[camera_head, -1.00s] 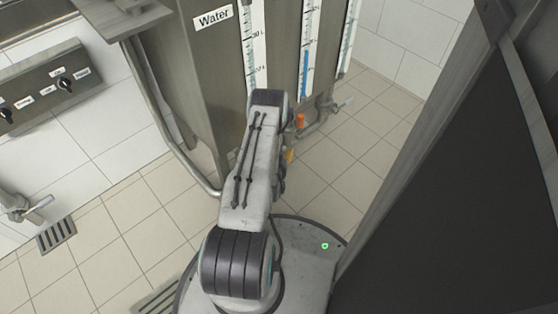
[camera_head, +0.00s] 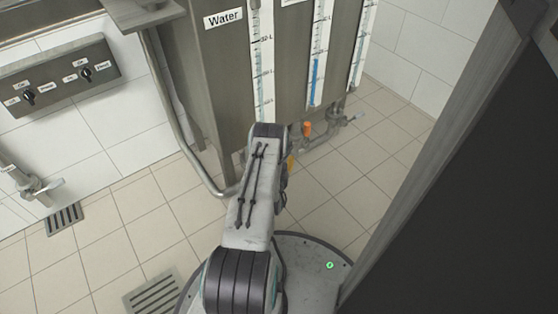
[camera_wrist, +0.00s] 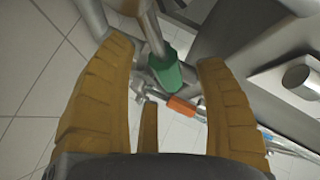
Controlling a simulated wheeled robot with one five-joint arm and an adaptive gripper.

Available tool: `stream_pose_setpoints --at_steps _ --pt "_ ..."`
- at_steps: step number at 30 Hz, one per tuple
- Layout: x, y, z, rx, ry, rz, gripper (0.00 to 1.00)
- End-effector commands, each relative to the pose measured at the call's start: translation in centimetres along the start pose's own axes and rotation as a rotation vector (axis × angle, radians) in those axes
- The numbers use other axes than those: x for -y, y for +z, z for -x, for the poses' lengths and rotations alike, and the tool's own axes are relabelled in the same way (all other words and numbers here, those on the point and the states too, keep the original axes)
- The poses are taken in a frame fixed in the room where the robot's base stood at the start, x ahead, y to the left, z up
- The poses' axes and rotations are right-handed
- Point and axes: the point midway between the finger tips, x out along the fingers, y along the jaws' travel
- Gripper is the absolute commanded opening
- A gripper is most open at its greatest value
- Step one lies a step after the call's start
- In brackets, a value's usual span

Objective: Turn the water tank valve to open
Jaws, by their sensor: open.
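The steel tank labelled "Water" (camera_head: 218,75) stands at the top middle of the head view, with a level scale on its edge. In the wrist view a green valve handle (camera_wrist: 166,72) on a steel pipe shows between the tips of my gripper (camera_wrist: 165,54). The gripper's yellow fingers are spread wide and appear empty. Whether they touch the green handle I cannot tell. An orange handle (camera_wrist: 182,106) lies further off; it also shows in the head view (camera_head: 307,128) under the neighbouring tank. My arm hides most of the gripper and the green handle in the head view.
A bent steel pipe (camera_head: 183,150) runs down the tank's left side. A switch panel (camera_head: 58,75) is on the left wall, with a tap (camera_head: 38,188) below it. A dark panel (camera_head: 470,200) closes off the right. Tiled floor (camera_head: 120,225) with drain grates is clear at left.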

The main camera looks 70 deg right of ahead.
Motion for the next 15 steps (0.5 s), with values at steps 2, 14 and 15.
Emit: stream_pose_setpoints --at_steps 2,14,15 --pt "0.00 -0.01 -0.58 -0.002 -0.003 0.000 0.64" --pt "0.08 -0.08 -0.98 -0.001 0.000 0.000 0.64" --pt "0.08 -0.08 -0.98 -0.001 0.000 0.000 0.65"
